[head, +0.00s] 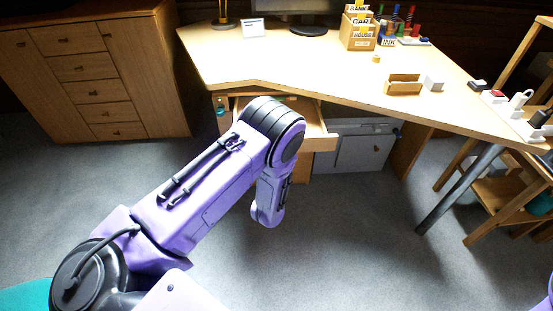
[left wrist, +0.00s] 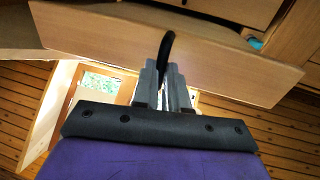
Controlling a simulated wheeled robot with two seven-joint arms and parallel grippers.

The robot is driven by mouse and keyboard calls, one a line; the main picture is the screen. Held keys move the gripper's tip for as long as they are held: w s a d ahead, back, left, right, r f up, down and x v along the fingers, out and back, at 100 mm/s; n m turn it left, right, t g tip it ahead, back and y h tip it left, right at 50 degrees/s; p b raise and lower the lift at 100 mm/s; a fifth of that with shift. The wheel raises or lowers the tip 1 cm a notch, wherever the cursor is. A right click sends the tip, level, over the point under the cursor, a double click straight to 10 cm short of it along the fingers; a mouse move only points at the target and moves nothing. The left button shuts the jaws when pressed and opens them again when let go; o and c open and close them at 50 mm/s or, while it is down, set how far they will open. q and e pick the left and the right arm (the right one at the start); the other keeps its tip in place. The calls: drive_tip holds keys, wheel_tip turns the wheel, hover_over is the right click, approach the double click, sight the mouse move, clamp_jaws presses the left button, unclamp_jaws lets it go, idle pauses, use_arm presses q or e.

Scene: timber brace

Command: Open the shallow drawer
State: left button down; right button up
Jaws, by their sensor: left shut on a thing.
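The shallow drawer (head: 320,143) is a light wood drawer under the desk, standing out from the desk's front edge. My left arm covers much of it in the head view. In the left wrist view its plain wood front (left wrist: 95,32) runs across the picture. My left gripper (left wrist: 166,72) is shut on the drawer's dark, curved handle (left wrist: 167,46). In the head view the left gripper is hidden behind my own arm. My right gripper is in neither view.
The desk (head: 290,70) holds a box organiser (head: 358,28), a small wooden tray (head: 403,85) and stationery. A grey cabinet (head: 362,150) stands beneath it. A wooden chest of drawers (head: 85,70) is at left, a shelf rack (head: 500,190) at right. The grey floor in front is clear.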

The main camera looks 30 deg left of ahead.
use_arm(q)
drive_tip(key=c, duration=1.2)
unclamp_jaws()
drive_tip(key=shift+o, duration=0.2)
drive_tip(key=v, duration=1)
drive_tip(key=shift+s, duration=0.25)
drive_tip(key=shift+d, duration=0.1)
